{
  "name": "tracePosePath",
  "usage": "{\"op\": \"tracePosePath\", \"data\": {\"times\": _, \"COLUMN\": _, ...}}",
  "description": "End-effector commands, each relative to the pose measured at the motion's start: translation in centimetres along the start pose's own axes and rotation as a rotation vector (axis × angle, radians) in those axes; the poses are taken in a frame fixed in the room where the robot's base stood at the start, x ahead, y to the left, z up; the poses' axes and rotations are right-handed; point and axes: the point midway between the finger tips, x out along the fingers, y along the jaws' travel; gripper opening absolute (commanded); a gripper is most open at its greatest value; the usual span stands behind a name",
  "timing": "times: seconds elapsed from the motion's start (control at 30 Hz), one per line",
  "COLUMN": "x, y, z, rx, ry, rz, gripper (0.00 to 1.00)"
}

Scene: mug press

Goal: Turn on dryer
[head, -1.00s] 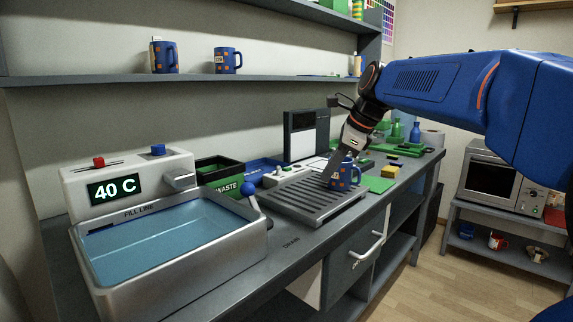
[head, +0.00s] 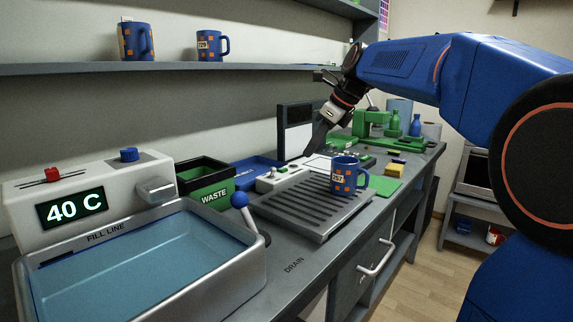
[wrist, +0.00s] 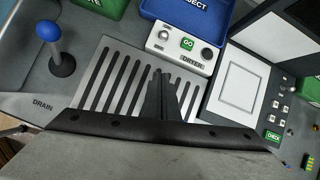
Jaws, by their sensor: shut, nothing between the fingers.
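The dryer's control box (wrist: 182,46) is pale, with a green GO button (wrist: 187,43), knobs and a DRYER label. In the head view the dryer box (head: 285,176) stands behind the slotted grey drying rack (head: 302,210). The rack (wrist: 104,68) also shows in the wrist view. A blue mug with orange squares (head: 345,177) stands upright on the rack's right part. My gripper (head: 309,151) is shut and empty, above and behind the rack, near the dryer box. In the wrist view its fingertips (wrist: 170,76) are just below the box in the picture, apart from the GO button.
A water basin (head: 150,270) with a 40 C display fills the left front. A blue-knobbed lever (head: 240,200) stands between basin and rack. Behind are the green WASTE bin (head: 207,187) and blue REJECT tray (wrist: 187,16). A scale-like panel (wrist: 245,87) lies right of the dryer box.

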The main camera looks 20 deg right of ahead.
Motion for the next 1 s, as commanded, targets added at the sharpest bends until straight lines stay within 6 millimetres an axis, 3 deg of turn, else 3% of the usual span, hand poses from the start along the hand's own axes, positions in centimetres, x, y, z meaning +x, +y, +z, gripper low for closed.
{"op": "tracePosePath", "data": {"times": 0.27, "x": 2.7, "y": 0.1, "z": 0.0, "rx": -0.001, "ry": 0.002, "rz": 0.003, "gripper": 0.00}}
{"op": "tracePosePath", "data": {"times": 0.7, "x": 10.4, "y": 0.1, "z": 0.0, "rx": -0.001, "ry": 0.002, "rz": 0.003, "gripper": 0.00}}
{"op": "tracePosePath", "data": {"times": 0.8, "x": 10.5, "y": 0.1, "z": 1.8, "rx": -0.005, "ry": -0.001, "rz": 0.001, "gripper": 0.00}}
{"op": "tracePosePath", "data": {"times": 1.0, "x": 10.9, "y": 0.0, "z": 3.5, "rx": -0.002, "ry": 0.000, "rz": 0.001, "gripper": 0.00}}
